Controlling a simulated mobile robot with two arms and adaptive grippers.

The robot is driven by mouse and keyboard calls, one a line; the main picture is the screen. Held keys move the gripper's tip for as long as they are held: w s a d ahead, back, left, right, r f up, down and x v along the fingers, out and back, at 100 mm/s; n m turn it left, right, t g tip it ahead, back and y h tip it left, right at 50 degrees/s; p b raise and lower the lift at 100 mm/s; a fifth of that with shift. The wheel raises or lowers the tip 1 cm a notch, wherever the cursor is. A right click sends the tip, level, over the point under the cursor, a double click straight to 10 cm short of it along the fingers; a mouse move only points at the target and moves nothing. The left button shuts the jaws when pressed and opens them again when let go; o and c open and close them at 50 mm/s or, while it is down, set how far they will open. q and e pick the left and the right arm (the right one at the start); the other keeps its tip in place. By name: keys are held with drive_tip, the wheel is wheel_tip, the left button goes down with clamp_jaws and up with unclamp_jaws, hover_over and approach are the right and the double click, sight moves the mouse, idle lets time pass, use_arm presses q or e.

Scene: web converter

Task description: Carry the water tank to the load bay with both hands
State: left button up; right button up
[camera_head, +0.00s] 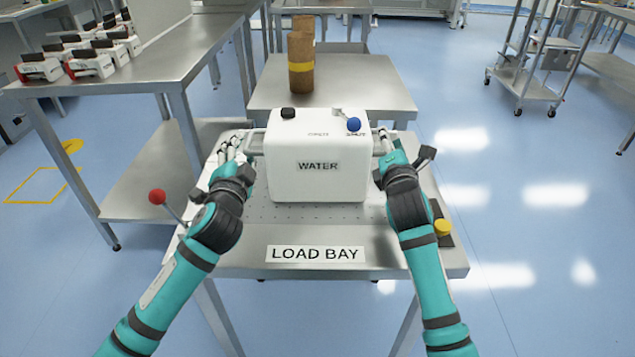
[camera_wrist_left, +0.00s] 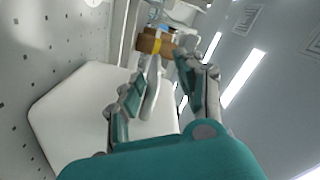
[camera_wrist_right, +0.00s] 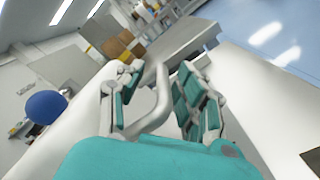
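The white water tank (camera_head: 317,183), labelled WATER, stands upright on the perforated metal table (camera_head: 240,258) marked LOAD BAY (camera_head: 315,254). It has a black cap, a blue knob (camera_head: 354,124) and a bar handle on each side. My left gripper (camera_head: 236,148) is at the tank's left handle. In the left wrist view its fingers (camera_wrist_left: 165,85) are apart, with the handle (camera_wrist_left: 152,88) between them. My right gripper (camera_head: 384,147) is at the right handle. In the right wrist view its fingers (camera_wrist_right: 158,92) are spread on either side of the handle (camera_wrist_right: 157,98), with gaps.
A second metal table (camera_head: 370,90) with brown cylinders (camera_head: 301,65) stands behind. A bench on the left holds several white-and-black devices (camera_head: 92,63). A red-knobbed lever (camera_head: 157,197) and a yellow button (camera_head: 442,227) flank the bay. The floor on the right is clear up to a cart (camera_head: 525,85).

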drive_tip(key=shift+s+a, duration=0.1)
drive_tip(key=shift+a, duration=0.05)
use_arm(q)
drive_tip(key=s, duration=0.8)
drive_tip(key=shift+s+a, duration=0.25)
use_arm(e)
drive_tip(key=s, duration=1.2)
drive_tip(key=shift+a, duration=0.1)
